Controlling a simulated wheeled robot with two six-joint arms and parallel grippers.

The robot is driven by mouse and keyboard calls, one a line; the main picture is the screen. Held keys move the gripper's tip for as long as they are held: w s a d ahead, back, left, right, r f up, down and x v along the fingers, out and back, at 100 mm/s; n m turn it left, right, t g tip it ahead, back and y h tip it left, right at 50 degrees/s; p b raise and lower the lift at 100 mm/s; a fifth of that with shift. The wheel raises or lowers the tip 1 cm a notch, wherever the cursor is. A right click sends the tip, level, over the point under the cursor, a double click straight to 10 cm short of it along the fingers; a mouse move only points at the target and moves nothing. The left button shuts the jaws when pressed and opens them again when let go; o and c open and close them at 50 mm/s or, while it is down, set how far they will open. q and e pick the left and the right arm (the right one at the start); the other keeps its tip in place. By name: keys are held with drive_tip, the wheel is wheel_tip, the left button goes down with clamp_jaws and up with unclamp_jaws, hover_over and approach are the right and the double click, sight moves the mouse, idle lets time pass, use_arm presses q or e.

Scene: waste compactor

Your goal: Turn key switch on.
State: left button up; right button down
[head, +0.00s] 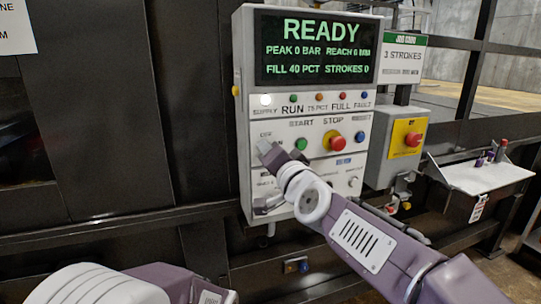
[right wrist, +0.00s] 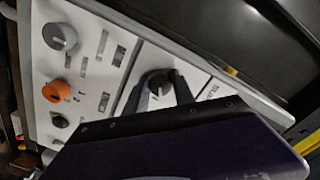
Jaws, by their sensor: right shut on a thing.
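The control panel (head: 352,110) stands upright at the centre of the head view. Its key switch (right wrist: 158,84) shows in the right wrist view as a dark round knob on the white panel face. My right gripper (right wrist: 158,88) is shut on it, with one grey finger on each side. In the head view the right gripper (head: 266,149) is at the panel's left side by the OFF label and hides the switch. I cannot tell the key's angle. My left arm shows at the lower left, but its fingers are out of sight.
The screen (head: 316,48) reads READY, and the supply lamp (head: 266,100) looks white. A green start button (head: 301,144) and red stop button (head: 333,141) sit close to the right gripper. An emergency-stop box (head: 405,140) and a small shelf (head: 485,177) are farther right.

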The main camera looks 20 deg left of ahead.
idle(0.4)
drive_tip(key=shift+f, duration=0.1)
drive_tip(key=c, duration=1.1)
unclamp_jaws()
drive_tip(key=shift+o, duration=0.2)
drive_tip(key=v, duration=0.9)
drive_tip(key=shift+b, duration=0.3)
